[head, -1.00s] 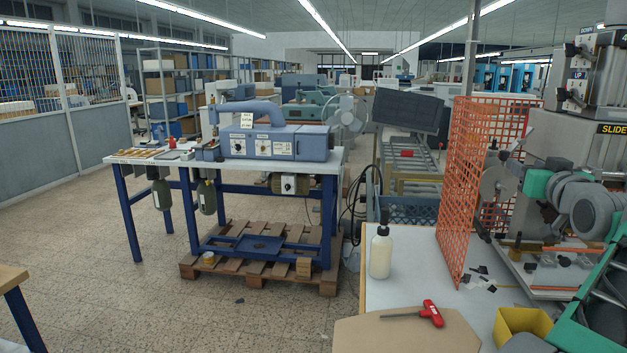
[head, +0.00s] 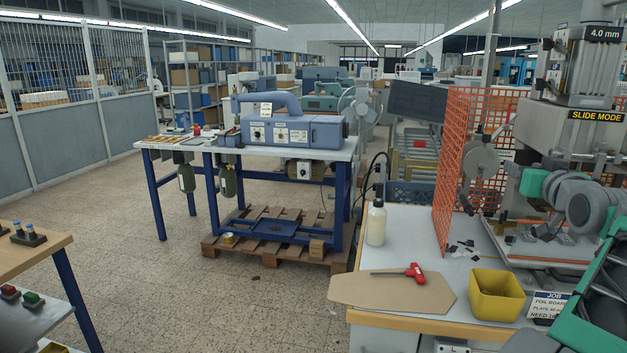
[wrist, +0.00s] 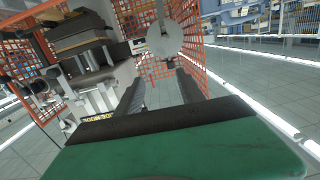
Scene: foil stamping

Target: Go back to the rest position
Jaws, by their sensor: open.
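My gripper (wrist: 156,95) shows in the wrist view as two dark fingers set apart, open, with nothing between them. Beyond the fingers, the wrist view shows the foil stamping machine (wrist: 85,60) tilted at the left and the orange mesh guard (wrist: 190,60) behind. In the head view my gripper cannot be made out; a green part of my arm (head: 590,320) crosses the lower right corner. The stamping machine (head: 575,130) stands at the right, its display reading 4.0 mm and its label SLIDE MODE.
On the white bench (head: 420,230) are a bottle (head: 376,222), a red-handled tool (head: 414,273) on a tan board (head: 385,293), a yellow bin (head: 496,295) and a job card (head: 549,306). The orange mesh guard (head: 465,165) stands beside the machine. Open floor (head: 190,290) lies left.

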